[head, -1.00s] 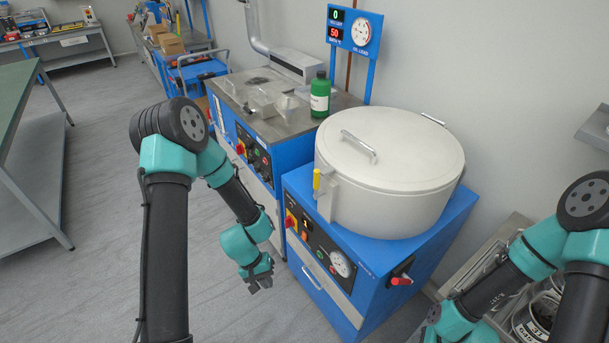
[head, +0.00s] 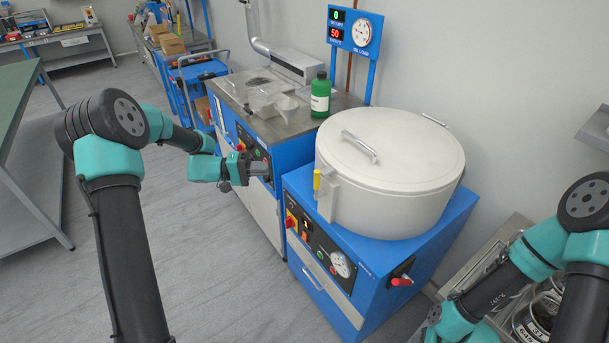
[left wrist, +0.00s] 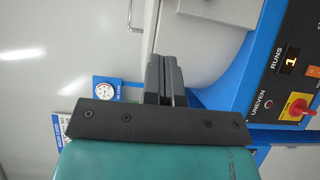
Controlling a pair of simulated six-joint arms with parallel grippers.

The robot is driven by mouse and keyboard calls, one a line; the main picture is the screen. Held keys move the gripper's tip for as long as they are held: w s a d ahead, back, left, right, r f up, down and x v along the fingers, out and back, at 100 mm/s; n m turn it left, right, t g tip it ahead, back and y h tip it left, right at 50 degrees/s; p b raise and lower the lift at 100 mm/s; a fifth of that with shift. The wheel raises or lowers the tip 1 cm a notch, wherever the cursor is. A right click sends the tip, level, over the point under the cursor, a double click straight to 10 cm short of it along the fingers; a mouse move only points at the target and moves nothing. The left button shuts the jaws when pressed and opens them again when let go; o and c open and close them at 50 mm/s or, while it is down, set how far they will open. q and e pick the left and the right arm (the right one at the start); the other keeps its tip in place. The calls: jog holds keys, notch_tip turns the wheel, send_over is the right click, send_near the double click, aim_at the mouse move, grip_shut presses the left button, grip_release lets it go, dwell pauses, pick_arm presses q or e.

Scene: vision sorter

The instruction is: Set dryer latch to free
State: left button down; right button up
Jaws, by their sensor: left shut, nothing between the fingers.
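The dryer is a blue cabinet (head: 415,250) with a large white drum (head: 400,205) on top, and its round lid (head: 400,140) lies closed. A yellow-tipped upright lever (head: 317,182), which looks like the latch, stands at a bracket on the drum's left side. My left gripper (head: 262,168) is shut and empty, left of the lever and apart from it, in front of the neighbouring machine's panel. In the left wrist view its shut fingers (left wrist: 165,80) point toward the white drum (left wrist: 215,40); the lever cannot be made out there. My right arm shows at lower right, its fingers out of view.
A green bottle (head: 320,96) stands on the neighbouring machine (head: 270,125). A green-topped bench (head: 18,95) is far left; the floor between is clear.

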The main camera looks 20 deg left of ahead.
pick_arm(q)
jog(key=shift+d+f, duration=0.1)
jog(key=shift+d, duration=0.05)
jog(key=s+d+x, duration=0.1)
jog(key=s+x, duration=0.1)
jog(key=x, duration=1)
jog(key=shift+s+d, duration=0.25)
